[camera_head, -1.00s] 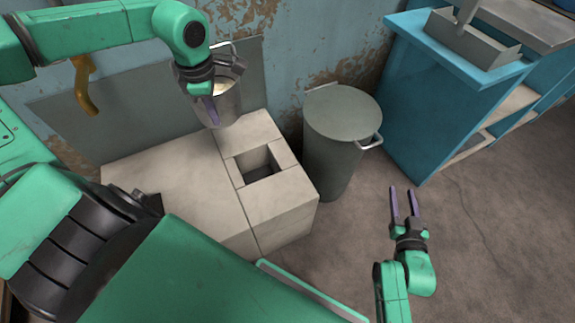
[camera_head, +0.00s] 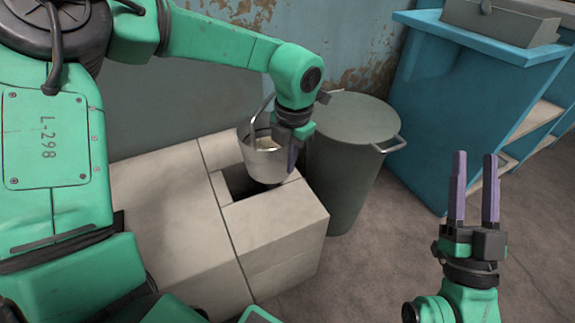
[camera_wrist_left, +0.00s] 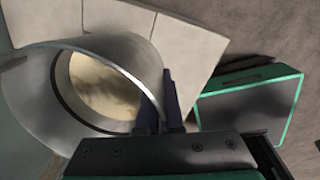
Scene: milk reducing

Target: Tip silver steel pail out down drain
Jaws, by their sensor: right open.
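The silver steel pail (camera_head: 266,163) hangs from my left gripper (camera_head: 290,150), just above the square drain opening (camera_head: 238,182) in the pale stone block. It looks close to upright with a slight tilt, and pale creamy liquid shows inside it. The pail hides part of the drain. My right gripper (camera_head: 473,190) is open and empty, in the air at the right.
The pale stone block (camera_head: 165,210) has a bare, flat top left of the drain. A grey-green lidded bin (camera_head: 350,170) stands close on the right of the block. A blue cabinet (camera_head: 440,110) stands behind on the right. Floor (camera_head: 400,230) is clear between block and right gripper.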

